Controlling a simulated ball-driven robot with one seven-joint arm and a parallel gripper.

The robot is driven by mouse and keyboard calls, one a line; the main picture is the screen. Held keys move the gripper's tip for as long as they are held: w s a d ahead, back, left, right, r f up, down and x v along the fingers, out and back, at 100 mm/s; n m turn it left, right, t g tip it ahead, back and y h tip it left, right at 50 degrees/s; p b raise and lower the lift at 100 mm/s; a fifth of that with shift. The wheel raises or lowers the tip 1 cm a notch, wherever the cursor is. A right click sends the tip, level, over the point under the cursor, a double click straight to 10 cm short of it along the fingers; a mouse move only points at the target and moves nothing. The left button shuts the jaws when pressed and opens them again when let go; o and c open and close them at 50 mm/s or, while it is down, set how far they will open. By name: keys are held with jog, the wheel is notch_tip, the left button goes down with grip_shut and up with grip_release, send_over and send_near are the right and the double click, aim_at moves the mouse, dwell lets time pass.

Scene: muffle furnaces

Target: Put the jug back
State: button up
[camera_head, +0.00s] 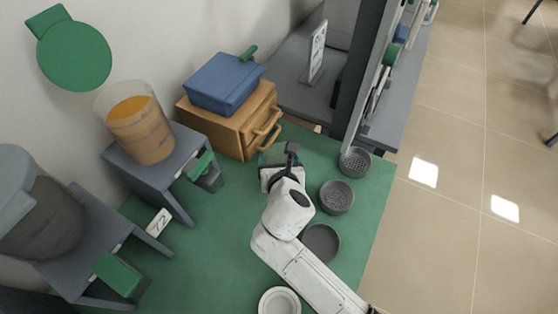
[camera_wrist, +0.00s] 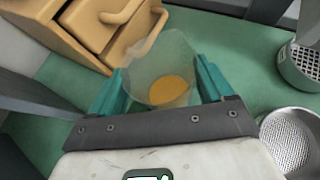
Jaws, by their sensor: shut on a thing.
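The jug (camera_wrist: 165,62) is a clear, wide-mouthed vessel with orange contents at its bottom, seen in the wrist view. My gripper (camera_wrist: 160,88) has its two teal fingers on either side of the jug and is shut on it. In the head view my gripper (camera_head: 270,160) is over the green surface, just in front of the wooden drawer box (camera_head: 222,128). The jug is mostly hidden there behind my wrist. I cannot tell whether the jug touches the surface.
A blue case (camera_head: 225,82) sits on the drawer box. A large clear tank with orange liquid (camera_head: 140,125) stands on a grey stand at left. Several round bowls and sieves (camera_head: 336,197) line the right of the green mat (camera_head: 215,240). A grey post (camera_head: 365,75) rises behind.

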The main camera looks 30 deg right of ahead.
jog(key=shift+f, duration=0.15)
jog(key=o, duration=1.6)
jog(key=shift+c, duration=0.2)
jog(key=shift+r, duration=0.2)
jog(key=v, duration=1.2)
